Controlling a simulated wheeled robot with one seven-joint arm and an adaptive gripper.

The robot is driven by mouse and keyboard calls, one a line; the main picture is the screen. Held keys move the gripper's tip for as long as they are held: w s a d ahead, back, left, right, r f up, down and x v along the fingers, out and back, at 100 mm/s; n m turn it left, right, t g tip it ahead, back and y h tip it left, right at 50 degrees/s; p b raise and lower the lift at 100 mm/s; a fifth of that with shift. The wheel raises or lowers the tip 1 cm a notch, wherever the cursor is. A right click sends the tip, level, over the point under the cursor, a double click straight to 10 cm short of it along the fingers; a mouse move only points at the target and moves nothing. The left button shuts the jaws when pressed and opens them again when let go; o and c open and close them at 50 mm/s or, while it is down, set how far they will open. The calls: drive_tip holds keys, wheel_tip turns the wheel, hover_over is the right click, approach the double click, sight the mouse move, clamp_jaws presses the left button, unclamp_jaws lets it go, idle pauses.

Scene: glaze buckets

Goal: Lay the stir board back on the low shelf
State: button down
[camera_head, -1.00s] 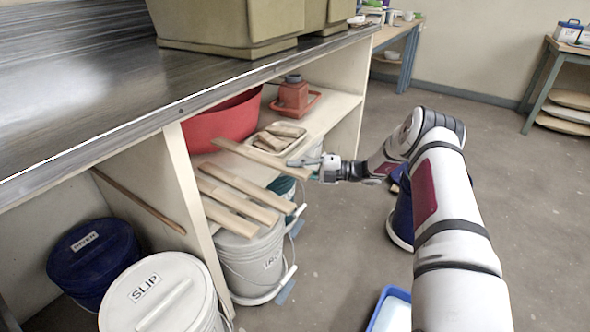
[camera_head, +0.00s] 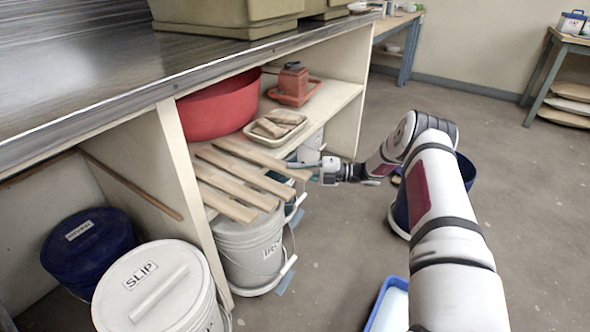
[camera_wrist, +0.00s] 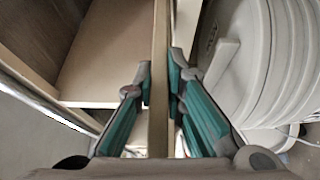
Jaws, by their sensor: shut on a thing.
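My gripper (camera_head: 317,172) is shut on the near end of a long flat wooden board (camera_head: 262,157), which I take as the stir board. In the wrist view the board (camera_wrist: 160,75) stands edge-on between the two teal finger pads (camera_wrist: 160,108).
On the shelf are a red tub (camera_head: 219,106), a cream tray (camera_head: 293,134) holding blocks, and a red jug (camera_head: 293,80). A lidded white bucket (camera_head: 250,250) stands below the slats. The SLIP bucket (camera_head: 150,310) and a blue-lidded bucket (camera_head: 88,250) stand left.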

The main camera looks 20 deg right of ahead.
drive_tip(key=shift+f+b, duration=0.35)
drive_tip(key=shift+f, duration=0.1)
drive_tip(key=c, duration=1.6)
unclamp_jaws()
drive_tip(key=shift+o, duration=0.2)
